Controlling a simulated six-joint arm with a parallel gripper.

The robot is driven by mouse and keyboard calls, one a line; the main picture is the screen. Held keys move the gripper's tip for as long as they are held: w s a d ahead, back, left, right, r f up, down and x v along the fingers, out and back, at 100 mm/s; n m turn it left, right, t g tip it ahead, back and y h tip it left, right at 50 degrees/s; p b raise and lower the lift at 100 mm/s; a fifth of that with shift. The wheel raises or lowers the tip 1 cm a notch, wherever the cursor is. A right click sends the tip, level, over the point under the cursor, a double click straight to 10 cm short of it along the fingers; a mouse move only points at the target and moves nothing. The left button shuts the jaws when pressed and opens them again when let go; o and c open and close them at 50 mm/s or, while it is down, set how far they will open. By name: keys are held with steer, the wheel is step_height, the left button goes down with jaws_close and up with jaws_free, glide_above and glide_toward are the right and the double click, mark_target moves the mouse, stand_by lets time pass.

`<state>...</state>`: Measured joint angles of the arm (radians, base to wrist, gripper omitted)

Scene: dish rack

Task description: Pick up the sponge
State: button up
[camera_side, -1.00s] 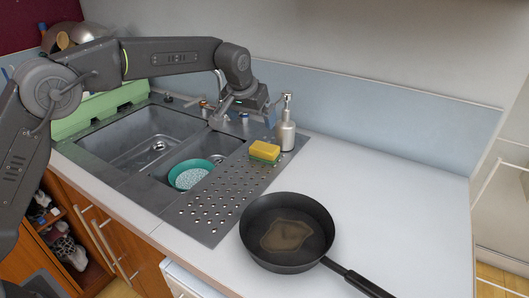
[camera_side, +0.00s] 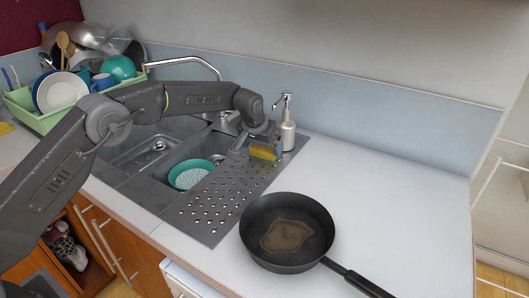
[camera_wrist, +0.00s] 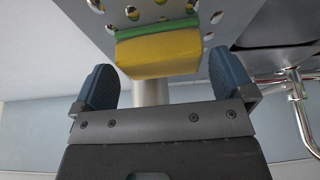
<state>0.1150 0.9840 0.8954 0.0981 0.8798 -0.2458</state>
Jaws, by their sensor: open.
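The sponge (camera_side: 264,152) is yellow with a green layer and rests at the far end of the perforated metal drainboard, in front of the soap dispenser. In the wrist view the sponge (camera_wrist: 160,53) lies ahead of my gripper, centred between the two blue fingertips. My gripper (camera_wrist: 162,90) is open, with a finger on each side of the sponge's line. In the side view my gripper (camera_side: 264,146) is low at the sponge and partly covers it.
The soap dispenser (camera_side: 286,128) stands close behind the sponge. A sink basin with a teal bowl (camera_side: 189,175) is to the left. A frying pan (camera_side: 287,232) sits on the counter in front. A dish rack (camera_side: 45,118) with dishes is at the far left. The right counter is clear.

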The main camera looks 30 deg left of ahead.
steer(key=shift+x, duration=1.15)
steer(key=c, duration=0.6)
steer(key=shift+r, duration=0.15)
step_height(320, 180, up, 4)
steer(key=shift+f, duration=0.1)
steer(key=s+a+r, duration=0.1)
steer(key=a+r, duration=0.1)
steer(key=a, duration=0.1)
steer(key=s+a+r, duration=0.1)
steer(key=a+r, duration=0.1)
steer(key=a, duration=0.2)
steer(key=s+a+r, duration=0.2)
steer(key=a+r, duration=0.1)
steer(key=a, duration=0.1)
steer(key=shift+s, duration=0.15)
